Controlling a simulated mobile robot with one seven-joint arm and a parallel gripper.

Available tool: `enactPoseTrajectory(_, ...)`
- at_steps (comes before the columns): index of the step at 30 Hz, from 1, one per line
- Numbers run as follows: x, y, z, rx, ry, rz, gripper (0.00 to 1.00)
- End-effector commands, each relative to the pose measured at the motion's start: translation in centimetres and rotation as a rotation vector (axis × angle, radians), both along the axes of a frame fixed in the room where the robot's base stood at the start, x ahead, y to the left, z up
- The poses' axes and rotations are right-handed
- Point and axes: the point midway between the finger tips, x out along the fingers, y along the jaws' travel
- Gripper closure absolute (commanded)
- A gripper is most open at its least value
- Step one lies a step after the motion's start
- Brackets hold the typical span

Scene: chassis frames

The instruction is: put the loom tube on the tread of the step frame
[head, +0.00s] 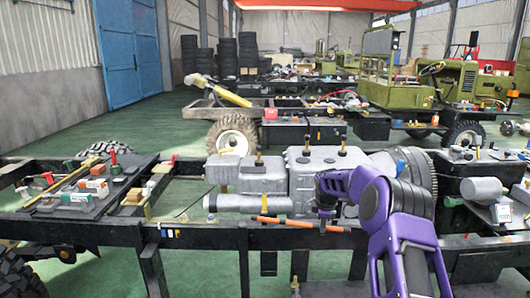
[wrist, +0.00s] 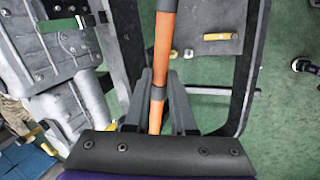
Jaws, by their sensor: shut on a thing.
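The loom tube is an orange rod with dark bands; it shows in the head view (head: 275,220) and runs upward from the jaws in the wrist view (wrist: 164,50). My gripper (head: 326,215) is shut on it, with the two dark fingers on either side of a banded part (wrist: 157,100). The tube is held roughly level, in front of the grey engine and over the near chassis rail. I cannot tell for certain which part is the step frame. A grey plate (wrist: 190,38) with a yellow piece on it lies below the tube in the wrist view, beside dark bars.
The grey engine (head: 315,175) stands close behind my gripper. The dark near chassis rail (head: 200,238) crosses below. A deck at left (head: 90,210) holds several small tools and boxes. Green floor (wrist: 215,105) shows between dark bars in the wrist view.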

Motion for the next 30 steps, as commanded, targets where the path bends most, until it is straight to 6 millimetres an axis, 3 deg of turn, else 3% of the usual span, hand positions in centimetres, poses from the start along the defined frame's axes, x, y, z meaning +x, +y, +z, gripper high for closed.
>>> enactPoseTrajectory(14,-10.4,5.3,0.1,-0.005,0.002,-0.512,1.0)
enactPoseTrajectory(22,-18.9,6.7,0.5,-0.004,0.002,-0.869,1.0)
enactPoseTrajectory(30,-27.8,6.5,1.0,-0.002,0.0,-1.2,1.0)
